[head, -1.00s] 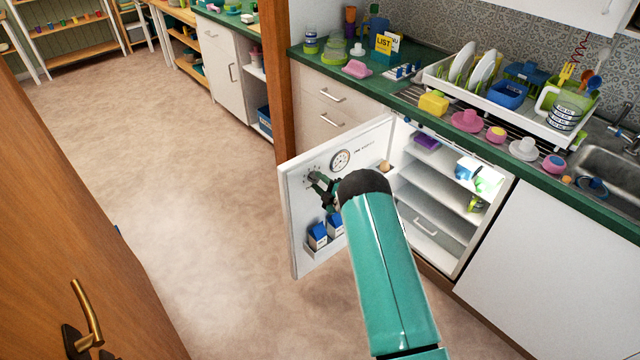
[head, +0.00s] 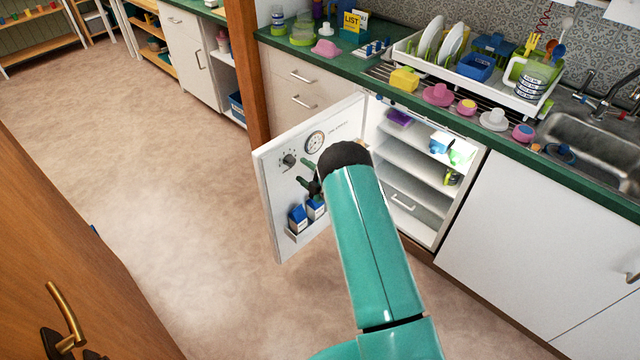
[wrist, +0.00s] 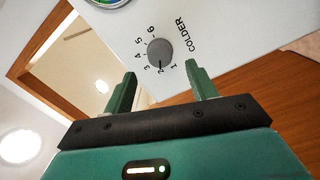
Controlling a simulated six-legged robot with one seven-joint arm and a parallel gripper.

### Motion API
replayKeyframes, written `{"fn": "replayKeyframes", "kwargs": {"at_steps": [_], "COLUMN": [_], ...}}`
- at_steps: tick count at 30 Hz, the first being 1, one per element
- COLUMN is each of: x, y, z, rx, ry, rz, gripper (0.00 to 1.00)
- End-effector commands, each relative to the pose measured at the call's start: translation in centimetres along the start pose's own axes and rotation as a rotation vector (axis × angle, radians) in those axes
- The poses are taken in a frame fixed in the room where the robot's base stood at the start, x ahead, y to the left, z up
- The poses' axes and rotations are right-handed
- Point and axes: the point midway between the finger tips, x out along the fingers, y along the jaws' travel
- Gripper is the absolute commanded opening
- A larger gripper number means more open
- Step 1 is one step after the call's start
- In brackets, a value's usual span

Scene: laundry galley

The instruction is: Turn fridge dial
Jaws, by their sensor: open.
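The fridge dial (head: 289,160) is a small grey knob on the inner face of the open white fridge door (head: 268,190). In the wrist view the dial (wrist: 159,50) is ringed by numbers 1 to 6 beside the word COLDER, and its dark mark points near 2. My gripper (wrist: 160,74) is open, its two green fingers spread short of the dial and apart from it. In the head view my gripper (head: 307,174) is beside the dial, just right of it, partly hidden by my arm.
A round gauge (head: 315,142) is above and right of the dial. Blue-and-white cartons (head: 298,219) stand in the door's lower rack. The lit fridge interior (head: 415,165) is behind my arm. A wooden door (head: 60,250) stands at left; the floor between is clear.

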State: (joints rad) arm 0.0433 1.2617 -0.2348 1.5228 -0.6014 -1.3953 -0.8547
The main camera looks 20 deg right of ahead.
Motion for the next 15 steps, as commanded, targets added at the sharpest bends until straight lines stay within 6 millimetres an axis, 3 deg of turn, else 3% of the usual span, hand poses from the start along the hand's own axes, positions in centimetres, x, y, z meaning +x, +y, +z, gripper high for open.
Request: {"fn": "replayKeyframes", "kwargs": {"at_steps": [9, 15], "x": [-6.9, -9.0], "y": [0.0, 0.0], "z": [0.0, 0.0], "rx": [0.002, 0.0], "ry": [-0.003, 0.0], "rz": [0.0, 0.001], "gripper": [0.57, 0.57]}}
